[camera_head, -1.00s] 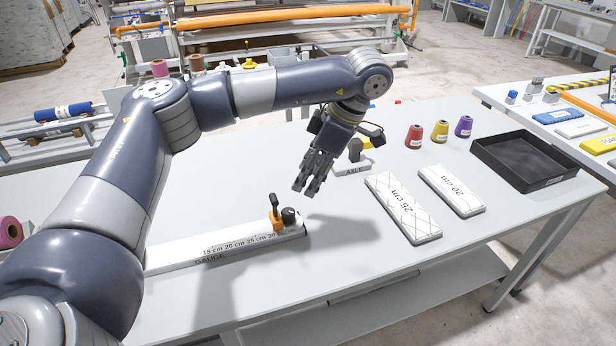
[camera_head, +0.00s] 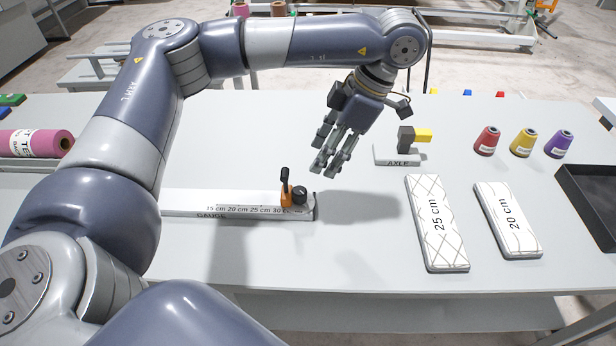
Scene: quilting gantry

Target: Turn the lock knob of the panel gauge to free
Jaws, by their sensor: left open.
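The panel gauge (camera_head: 240,203) is a long white bar marked from 15 cm up to 30 cm, lying on the grey table. Near its right end sits an orange slider (camera_head: 286,197) with a black upright lever. My left gripper (camera_head: 326,172) is open and empty. Its fingers point down, above and a little to the right of the knob, apart from it. The left part of the gauge is hidden behind my left arm. My right gripper is not in view.
A grey axle stand (camera_head: 397,160) with a yellow tip stands right of the gripper. Two quilted panels, 25 cm (camera_head: 437,245) and 20 cm (camera_head: 507,239), lie at right. Red, yellow and purple spools (camera_head: 560,144) stand behind them. A black tray (camera_head: 600,222) is at the right edge.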

